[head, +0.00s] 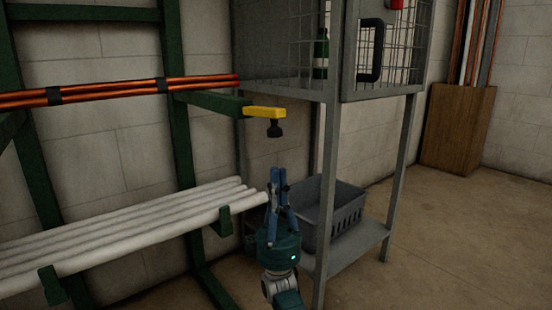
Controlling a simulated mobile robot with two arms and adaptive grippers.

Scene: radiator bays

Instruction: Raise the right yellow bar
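The yellow bar (264,112) sits level at the end of a dark green arm (212,102) that juts out from the green rack. A black knob (275,129) hangs under its right end. My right gripper (279,172) points upward below the knob, clearly apart from it in the picture. Its blue fingers lean together toward the tips, and nothing shows between them. From this angle I cannot tell whether they are open or shut. No other yellow bar shows. My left gripper is not in view.
Orange pipes (118,88) lie on the rack left of the bar, with white tubes (120,225) on lower arms. A grey wire cage (300,45) on legs stands behind and right. A grey crate (333,212) sits on its lower shelf.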

